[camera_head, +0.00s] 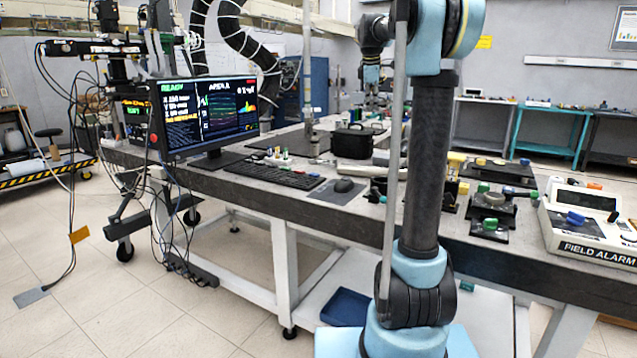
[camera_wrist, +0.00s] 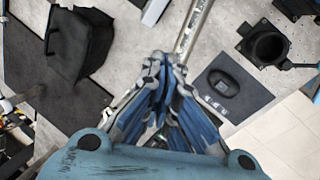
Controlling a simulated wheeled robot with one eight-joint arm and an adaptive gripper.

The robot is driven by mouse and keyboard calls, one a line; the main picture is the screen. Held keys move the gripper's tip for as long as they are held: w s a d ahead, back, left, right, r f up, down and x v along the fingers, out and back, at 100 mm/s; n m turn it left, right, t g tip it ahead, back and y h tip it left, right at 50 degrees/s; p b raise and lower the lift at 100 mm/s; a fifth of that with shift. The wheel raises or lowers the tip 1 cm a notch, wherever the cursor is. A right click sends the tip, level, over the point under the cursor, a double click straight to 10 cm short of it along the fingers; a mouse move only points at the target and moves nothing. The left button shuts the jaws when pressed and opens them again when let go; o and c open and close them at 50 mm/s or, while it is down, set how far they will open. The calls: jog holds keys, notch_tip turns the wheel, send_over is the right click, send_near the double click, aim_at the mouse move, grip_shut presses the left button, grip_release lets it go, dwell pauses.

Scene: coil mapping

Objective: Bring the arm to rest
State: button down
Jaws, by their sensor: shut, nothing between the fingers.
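My arm rises from the blue and black base at the front of the head view, up a dark upright link to a blue elbow at the top edge. Its far end hangs over the bench, small and partly cut by the background, so the fingers are hard to make out there. In the wrist view my gripper (camera_wrist: 158,62) points down over the bench. Its fingers are drawn together at the tips, with nothing seen between them.
The grey bench (camera_head: 262,200) carries a monitor (camera_head: 205,115), keyboard (camera_head: 275,176), mouse (camera_head: 344,185), black case (camera_head: 352,142) and field alarm box (camera_head: 590,225). The case also shows in the wrist view (camera_wrist: 82,42), left of the fingers. Floor at left is largely open.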

jog(key=s+f+m, duration=0.2)
jog(key=s+f, duration=0.1)
jog(key=s, duration=0.4)
jog(key=s+f+m, duration=0.2)
jog(key=s+f, duration=0.1)
jog(key=s, duration=0.4)
jog(key=s+f+m+g+y, duration=0.1)
jog(key=s+f+m, duration=1)
jog(key=s+f, duration=1.8)
jog(key=s, duration=0.4)
jog(key=shift+s+a+f+m, duration=0.2)
jog(key=shift+s+a+m, duration=0.1)
jog(key=shift+a+m, duration=0.1)
